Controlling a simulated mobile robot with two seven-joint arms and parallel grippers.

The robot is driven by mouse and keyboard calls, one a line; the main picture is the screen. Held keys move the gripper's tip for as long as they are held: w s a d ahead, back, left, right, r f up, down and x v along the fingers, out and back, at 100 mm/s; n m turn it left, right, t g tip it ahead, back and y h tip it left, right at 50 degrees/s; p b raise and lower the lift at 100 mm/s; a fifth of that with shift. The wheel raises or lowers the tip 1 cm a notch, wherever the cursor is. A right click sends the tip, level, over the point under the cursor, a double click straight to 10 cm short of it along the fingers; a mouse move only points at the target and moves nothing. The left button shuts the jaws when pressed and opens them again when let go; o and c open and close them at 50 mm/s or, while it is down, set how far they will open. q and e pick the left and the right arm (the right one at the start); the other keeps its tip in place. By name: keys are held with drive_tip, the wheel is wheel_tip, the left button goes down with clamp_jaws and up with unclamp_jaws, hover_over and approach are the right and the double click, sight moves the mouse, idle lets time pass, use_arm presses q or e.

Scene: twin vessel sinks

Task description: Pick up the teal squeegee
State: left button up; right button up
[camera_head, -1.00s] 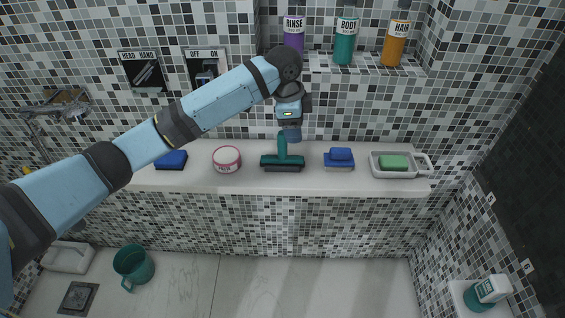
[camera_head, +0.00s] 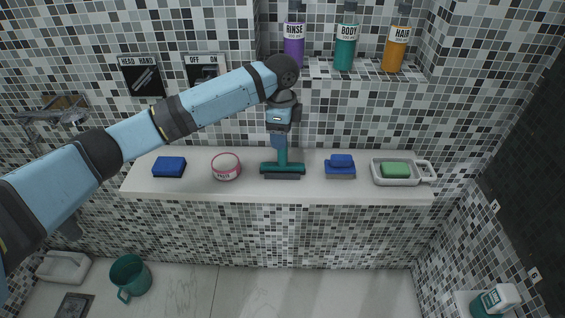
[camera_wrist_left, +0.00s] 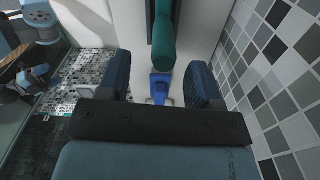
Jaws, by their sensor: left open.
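In the left wrist view the teal handle (camera_wrist_left: 163,42) shows in the gap between the two open dark-blue fingers (camera_wrist_left: 160,78), with space on both sides. I cannot tell how deep between the fingers it reaches. My right gripper is not in view.
On the ledge (camera_head: 240,190) are a blue sponge (camera_head: 169,167), a round pink-and-white tin (camera_head: 226,166), a blue brush (camera_head: 340,166) and green soap in a white dish (camera_head: 396,170). Several bottles (camera_head: 345,48) stand on the shelf behind. A teal mug (camera_head: 130,278) is on the floor.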

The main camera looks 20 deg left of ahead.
use_arm(q)
drive_tip(key=f, duration=0.5)
drive_tip(key=shift+w, duration=0.25)
clamp_jaws()
wheel_tip(320, 180, up, 20)
drive_tip(key=shift+p, duration=0.4)
drive_tip(key=shift+d, duration=0.1)
